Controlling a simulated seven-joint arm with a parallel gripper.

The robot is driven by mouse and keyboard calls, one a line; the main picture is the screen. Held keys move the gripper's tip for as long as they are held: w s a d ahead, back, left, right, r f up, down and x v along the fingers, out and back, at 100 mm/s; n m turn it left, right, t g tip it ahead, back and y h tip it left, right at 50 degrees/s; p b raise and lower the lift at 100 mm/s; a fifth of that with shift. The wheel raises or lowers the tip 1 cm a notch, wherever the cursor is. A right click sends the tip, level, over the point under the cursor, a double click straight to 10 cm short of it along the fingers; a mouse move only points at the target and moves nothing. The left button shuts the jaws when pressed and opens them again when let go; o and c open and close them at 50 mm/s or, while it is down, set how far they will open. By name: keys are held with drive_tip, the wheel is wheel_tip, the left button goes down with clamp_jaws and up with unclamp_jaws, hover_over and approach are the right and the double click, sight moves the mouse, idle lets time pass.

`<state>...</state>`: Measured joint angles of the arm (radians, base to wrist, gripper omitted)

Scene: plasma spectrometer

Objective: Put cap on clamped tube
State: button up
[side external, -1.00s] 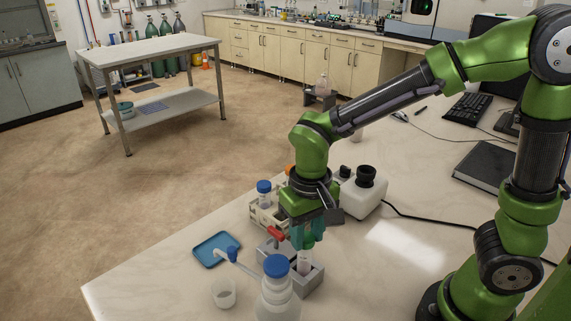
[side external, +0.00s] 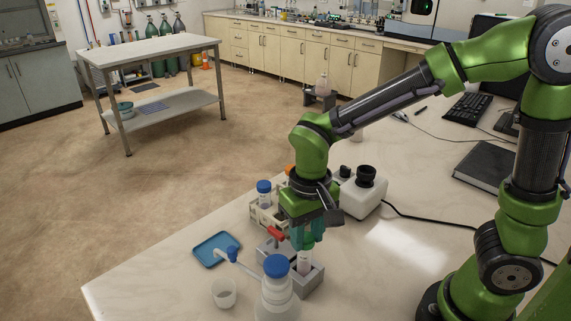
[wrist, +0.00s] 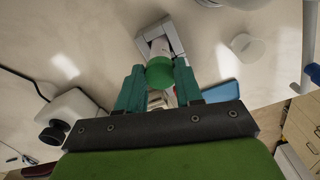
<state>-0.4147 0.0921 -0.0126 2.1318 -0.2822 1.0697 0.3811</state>
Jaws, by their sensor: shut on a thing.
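My gripper (side external: 307,242) is directly over the clamped tube (side external: 304,263), fingers pointing down. In the wrist view its teal fingers (wrist: 158,85) are shut on a green cap (wrist: 160,74). The cap lies in line with the tube's top; the tube (wrist: 158,47) shows just beyond it. I cannot tell whether the cap is seated or threaded. The fingers hide the cap in the side view. The tube stands upright in a grey clamp block (side external: 315,280) with a red handle (side external: 276,233). The clamp (wrist: 177,38) also shows around the tube in the wrist view.
A blue-capped wash bottle (side external: 278,302) stands close in front of the clamp. A small clear cup (side external: 223,293) and a blue tray (side external: 216,249) are to the left. A rack with a blue-capped tube (side external: 264,194) and a white device (side external: 360,195) stand behind.

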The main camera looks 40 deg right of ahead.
drive_tip(key=shift+f, duration=0.1)
idle(0.7)
drive_tip(key=o, duration=1.6)
drive_tip(key=shift+c, duration=0.2)
drive_tip(key=shift+r, duration=3.5)
clamp_jaws()
drive_tip(key=shift+f, duration=0.4)
